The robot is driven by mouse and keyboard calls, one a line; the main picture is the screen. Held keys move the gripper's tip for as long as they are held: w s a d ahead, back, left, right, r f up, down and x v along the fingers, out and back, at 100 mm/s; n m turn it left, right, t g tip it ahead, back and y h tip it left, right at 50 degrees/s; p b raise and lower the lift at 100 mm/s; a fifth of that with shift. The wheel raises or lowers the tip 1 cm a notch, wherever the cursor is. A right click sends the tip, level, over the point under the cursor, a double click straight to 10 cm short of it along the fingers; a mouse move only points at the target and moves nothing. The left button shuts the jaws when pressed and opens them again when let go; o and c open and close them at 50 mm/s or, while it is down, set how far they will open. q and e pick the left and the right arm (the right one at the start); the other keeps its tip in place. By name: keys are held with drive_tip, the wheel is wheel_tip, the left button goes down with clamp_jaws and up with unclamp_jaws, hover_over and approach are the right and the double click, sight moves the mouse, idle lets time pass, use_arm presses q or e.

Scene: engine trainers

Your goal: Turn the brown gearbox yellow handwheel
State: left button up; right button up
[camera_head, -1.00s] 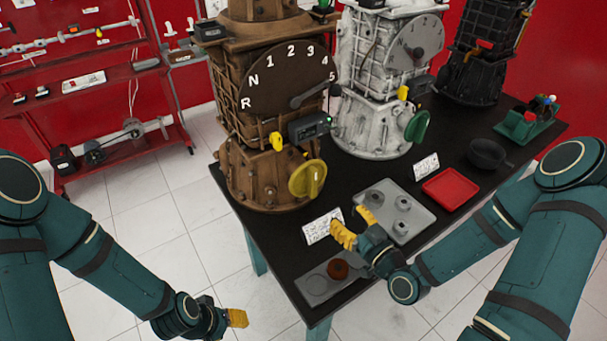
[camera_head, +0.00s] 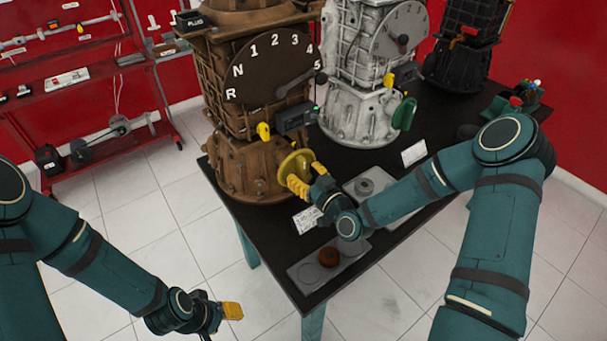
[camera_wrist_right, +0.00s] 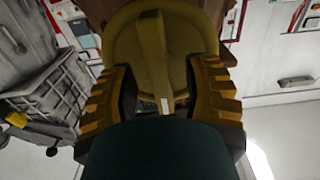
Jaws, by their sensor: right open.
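The brown gearbox (camera_head: 225,125) stands upright at the left end of the black table. Its yellow handwheel (camera_head: 294,165) sits low on its front right side. My right gripper (camera_head: 304,178) is at the handwheel and hides part of it. In the right wrist view the handwheel (camera_wrist_right: 150,45) shows with its raised bar between the two yellow fingers of the right gripper (camera_wrist_right: 160,95). The fingers are spread on either side of the bar; I cannot tell whether they touch the wheel. My left gripper (camera_head: 231,311) hangs low at the left, over the floor and away from the table.
A white gearbox (camera_head: 352,75) with a green handwheel (camera_head: 404,113) stands right of the brown one, and a black gearbox (camera_head: 470,45) farther back. A white card (camera_head: 305,220) lies nearby.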

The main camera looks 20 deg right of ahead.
drive_tip(key=shift+w, duration=0.15)
clamp_jaws()
